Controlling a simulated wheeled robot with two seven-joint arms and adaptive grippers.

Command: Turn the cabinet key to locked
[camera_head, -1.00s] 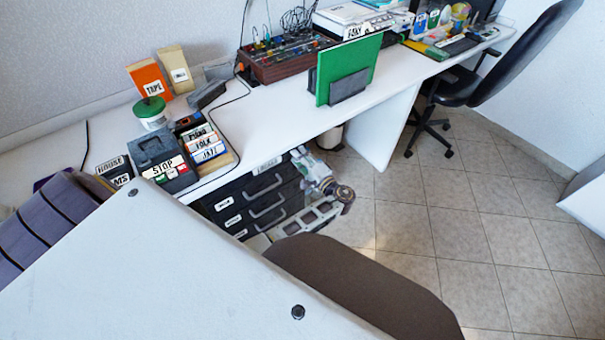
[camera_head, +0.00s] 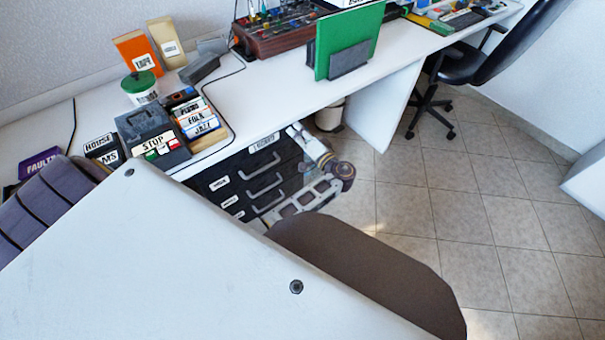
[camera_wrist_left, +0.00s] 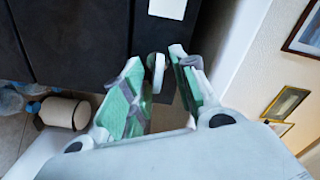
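The cabinet is a dark drawer unit (camera_head: 222,183) with grey handles and white labels, under the white desk. Its dark front also shows in the left wrist view (camera_wrist_left: 85,35). A pale round-headed piece that looks like the key (camera_wrist_left: 158,68) stands out from that front; its turned position is hard to tell. My left gripper (camera_wrist_left: 156,60) has green-padded fingers apart, one on each side of the key, with gaps visible. In the head view my left gripper (camera_head: 294,132) is at the cabinet's upper right corner, and the key cannot be made out. My right gripper is out of view.
The white desk (camera_head: 275,95) overhangs the cabinet and carries a STOP box (camera_head: 150,138), card boxes and a green panel (camera_head: 349,42). A bin (camera_head: 330,115) stands beyond the cabinet. A black chair (camera_head: 480,65) is at the right. The tiled floor (camera_head: 430,200) between is open.

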